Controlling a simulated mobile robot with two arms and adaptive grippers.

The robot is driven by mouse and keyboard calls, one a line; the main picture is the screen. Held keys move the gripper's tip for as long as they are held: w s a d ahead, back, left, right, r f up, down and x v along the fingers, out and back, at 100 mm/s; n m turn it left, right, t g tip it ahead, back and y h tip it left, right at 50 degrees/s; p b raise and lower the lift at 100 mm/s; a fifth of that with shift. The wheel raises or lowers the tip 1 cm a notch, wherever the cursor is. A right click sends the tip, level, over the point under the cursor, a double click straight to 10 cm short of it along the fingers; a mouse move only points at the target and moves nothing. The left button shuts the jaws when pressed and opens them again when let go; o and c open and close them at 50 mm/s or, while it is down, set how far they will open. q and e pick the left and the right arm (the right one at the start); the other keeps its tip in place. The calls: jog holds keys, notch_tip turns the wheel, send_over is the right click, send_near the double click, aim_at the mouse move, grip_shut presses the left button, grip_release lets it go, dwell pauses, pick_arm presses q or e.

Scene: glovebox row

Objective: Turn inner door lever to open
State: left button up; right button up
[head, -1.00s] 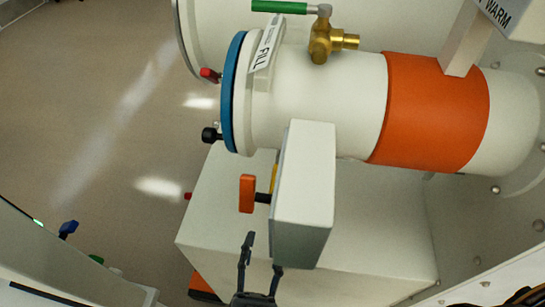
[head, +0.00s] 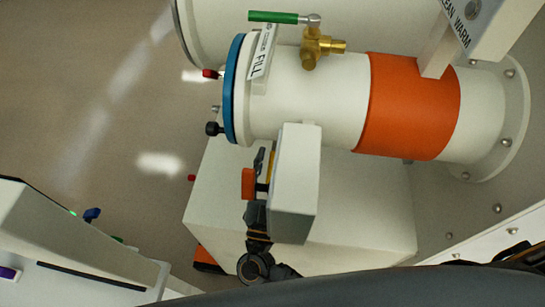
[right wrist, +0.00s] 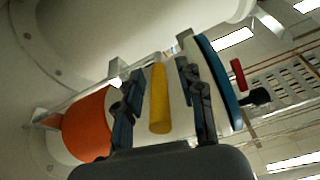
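The yellow lever (right wrist: 159,98) stands between the two fingers of my right gripper (right wrist: 162,97) in the right wrist view. The fingers are apart, with a gap on both sides of the lever. In the head view only a thin yellow strip (head: 272,165) shows, beside a white box (head: 294,185) that hides the rest. My right gripper (head: 257,190) is there at the box's left side, close to an orange knob (head: 248,184). My left gripper cannot be made out in these frames.
A white cylinder with an orange band (head: 412,107) and a blue end ring (head: 232,90) lies above the box. A green-handled brass valve (head: 320,45) with a FILL tag (head: 262,58) stands on it. A large white block (head: 355,215) is below.

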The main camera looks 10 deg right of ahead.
grip_shut()
pick_arm(q)
jog(key=shift+s+a, duration=0.1)
jog(key=shift+s, duration=0.45)
